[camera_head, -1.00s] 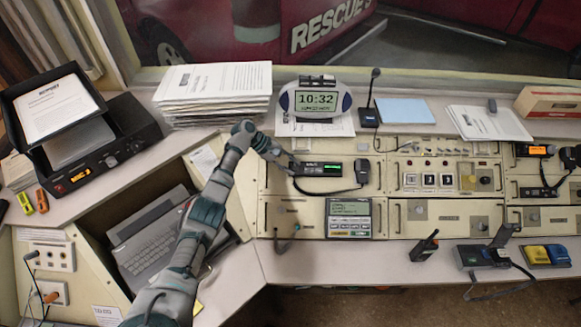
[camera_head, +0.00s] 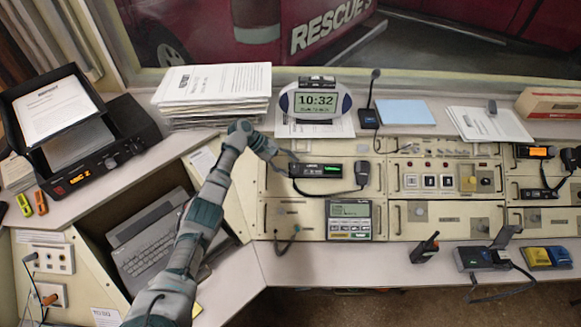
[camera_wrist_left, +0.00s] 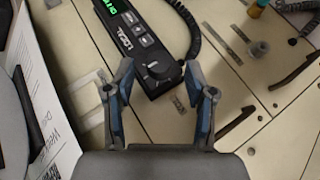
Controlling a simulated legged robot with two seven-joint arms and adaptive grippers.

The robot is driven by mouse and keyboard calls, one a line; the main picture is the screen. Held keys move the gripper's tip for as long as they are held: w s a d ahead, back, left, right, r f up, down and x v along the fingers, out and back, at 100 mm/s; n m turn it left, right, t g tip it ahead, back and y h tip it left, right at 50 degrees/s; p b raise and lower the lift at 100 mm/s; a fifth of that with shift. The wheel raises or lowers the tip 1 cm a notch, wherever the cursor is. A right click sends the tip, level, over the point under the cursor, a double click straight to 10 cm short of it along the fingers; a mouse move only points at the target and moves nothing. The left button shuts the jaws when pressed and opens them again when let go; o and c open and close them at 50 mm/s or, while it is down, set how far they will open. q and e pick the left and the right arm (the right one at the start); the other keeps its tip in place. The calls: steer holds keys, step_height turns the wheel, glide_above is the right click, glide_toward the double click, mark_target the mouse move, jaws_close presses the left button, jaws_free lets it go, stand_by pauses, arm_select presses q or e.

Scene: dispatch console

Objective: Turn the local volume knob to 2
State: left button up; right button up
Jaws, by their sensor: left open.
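The local radio (camera_head: 318,171) is a black unit with a lit green display, mounted on the beige console. In the left wrist view its face (camera_wrist_left: 135,38) carries the word LOCAL and several buttons. The dark round volume knob (camera_wrist_left: 157,70) sits at the radio's end nearest my gripper. My left gripper (camera_wrist_left: 160,76) is open, its two blue-grey fingers on either side of the knob in the picture. I cannot tell the height gap; no contact shows. In the head view my left gripper (camera_head: 287,161) is at the radio's left end. My right gripper is not in view.
A handset (camera_head: 362,172) with a coiled cord lies at the radio's right. A metal handle (camera_wrist_left: 236,124) and small plates are on the panel nearby. A clock (camera_head: 316,101) and paper stack (camera_head: 213,95) stand behind. A grey laptop (camera_head: 155,245) is to the left.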

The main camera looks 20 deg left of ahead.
arm_select(q)
steer(key=w+v, duration=0.1)
steer(key=v, duration=0.9)
steer(key=shift+s+a, duration=0.25)
steer(key=shift+s, duration=0.15)
steer(key=shift+r, duration=0.1)
